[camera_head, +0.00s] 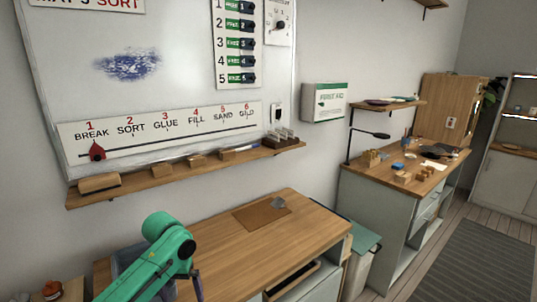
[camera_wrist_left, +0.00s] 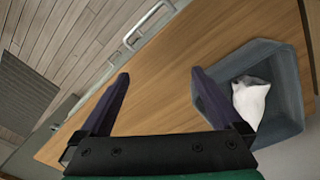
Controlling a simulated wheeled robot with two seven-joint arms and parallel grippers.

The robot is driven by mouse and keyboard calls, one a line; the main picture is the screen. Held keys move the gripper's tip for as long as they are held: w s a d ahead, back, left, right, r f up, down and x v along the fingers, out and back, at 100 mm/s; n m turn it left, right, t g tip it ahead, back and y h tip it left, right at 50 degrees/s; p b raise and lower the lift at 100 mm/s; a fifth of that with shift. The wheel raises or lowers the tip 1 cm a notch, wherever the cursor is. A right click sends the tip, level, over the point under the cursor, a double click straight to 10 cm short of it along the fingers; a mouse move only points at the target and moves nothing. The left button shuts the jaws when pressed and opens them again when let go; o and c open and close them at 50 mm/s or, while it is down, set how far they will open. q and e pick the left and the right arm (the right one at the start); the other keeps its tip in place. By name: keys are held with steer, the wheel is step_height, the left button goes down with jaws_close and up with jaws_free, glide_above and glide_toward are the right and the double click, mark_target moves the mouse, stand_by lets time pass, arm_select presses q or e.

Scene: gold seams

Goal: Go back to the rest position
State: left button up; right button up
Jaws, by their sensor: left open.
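My left gripper (camera_wrist_left: 158,98) is open and empty in the left wrist view, its two dark fingers apart above the wooden workbench. A grey-blue bin (camera_wrist_left: 292,125) with a white crumpled item (camera_wrist_left: 251,100) in it is at the right of that view, close to the right-hand finger. In the head view my green left arm comes in at the lower left, over the near end of the workbench (camera_head: 240,255). The fingertips are mostly hidden there. My right gripper is in neither view.
A wall ledge (camera_head: 190,175) with wooden blocks runs under the whiteboard. A second bench (camera_head: 385,184) holding several small items stands at the right. A dark rug (camera_head: 474,262) covers some floor.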

arm_select(q)
steer(key=s+d+f+m+t+h, duration=0.2)
steer(key=s+d+f+m, duration=0.1)
steer(key=s+d+f, duration=0.5)
steer(key=s+a+f+t+y, duration=0.1)
steer(key=s+a, duration=0.3)
steer(key=s, duration=0.3)
steer(key=s+a+y, duration=0.1)
steer(key=s+a, duration=0.4)
steer(key=s, duration=0.2)
step_height(320, 180, down, 22)
steer(key=s+f+g, duration=0.1)
steer(key=s, duration=0.1)
steer(key=s+a+f+g, duration=0.1)
steer(key=s+a+f, duration=0.1)
steer(key=s+f, duration=1.2)
steer(key=shift+s+a, duration=0.3)
steer(key=shift+s, duration=0.95)
